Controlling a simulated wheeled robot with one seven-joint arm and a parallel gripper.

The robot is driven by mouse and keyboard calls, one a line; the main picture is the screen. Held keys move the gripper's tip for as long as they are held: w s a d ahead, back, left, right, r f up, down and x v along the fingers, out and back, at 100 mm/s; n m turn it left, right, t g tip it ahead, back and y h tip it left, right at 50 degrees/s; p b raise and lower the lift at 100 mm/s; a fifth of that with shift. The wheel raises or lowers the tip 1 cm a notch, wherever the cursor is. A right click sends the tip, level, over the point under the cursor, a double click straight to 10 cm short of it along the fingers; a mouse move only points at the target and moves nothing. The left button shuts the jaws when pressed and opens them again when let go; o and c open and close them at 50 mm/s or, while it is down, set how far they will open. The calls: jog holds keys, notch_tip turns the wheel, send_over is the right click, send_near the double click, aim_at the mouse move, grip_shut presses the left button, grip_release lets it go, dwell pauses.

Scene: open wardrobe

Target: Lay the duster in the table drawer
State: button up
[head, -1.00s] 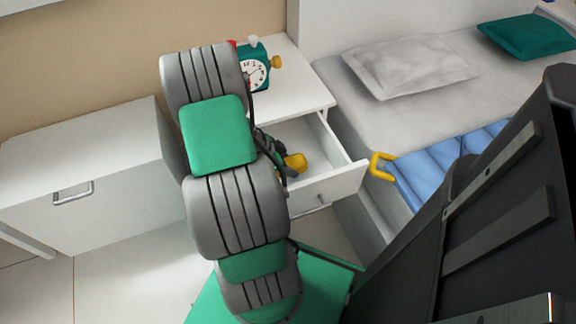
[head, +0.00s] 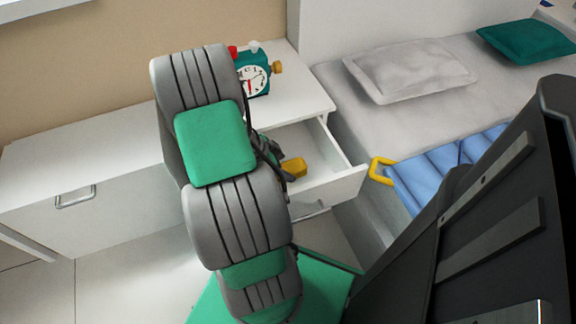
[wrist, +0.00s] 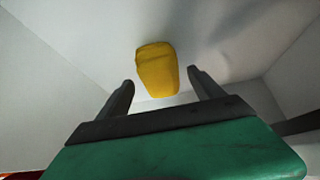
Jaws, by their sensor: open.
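The yellow thing, which I take to be the duster (head: 294,167), lies inside the open table drawer (head: 346,181). In the wrist view the duster (wrist: 157,70) is on the pale drawer floor, just beyond and between my fingertips. My gripper (wrist: 160,82) is open, with a finger at each side and clear space between the fingers and the duster. In the head view my arm hides most of the gripper and part of the drawer.
The white bedside table (head: 300,95) has a teal alarm clock (head: 252,80) on top. A low white cabinet (head: 110,200) stands at the left. At the right is a bed with a grey pillow (head: 410,70) and a blue padded item (head: 440,170) with a yellow handle.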

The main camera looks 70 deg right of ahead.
jog(key=w+a+r+n+t, duration=0.1)
jog(key=w+a+r+n, duration=0.1)
jog(key=w+a+r, duration=0.2)
jog(key=w+a+r+n+t+p, duration=0.1)
jog(key=w+a+r+n, duration=0.2)
jog(key=w+a+r, duration=0.2)
jog(key=w+a+r+n+t+p, duration=0.1)
jog(key=w+a+r+n, duration=0.2)
jog(key=w+a+r, duration=0.1)
jog(key=shift+w+a+r+y, duration=0.15)
jog(key=shift+w+r+y, duration=0.05)
jog(key=shift+w+y, duration=0.1)
jog(key=a+r+n+t+y, duration=0.2)
jog(key=a+r+n, duration=0.2)
jog(key=a+n, duration=0.5)
jog(key=w+a+r+n+t+y, duration=0.1)
jog(key=a+r+n, duration=0.4)
jog(key=a+n, duration=0.5)
jog(key=a+t+y, duration=0.1)
jog(key=a, duration=0.4)
jog(key=shift+w+a, duration=0.15)
jog(key=shift+a, duration=0.2)
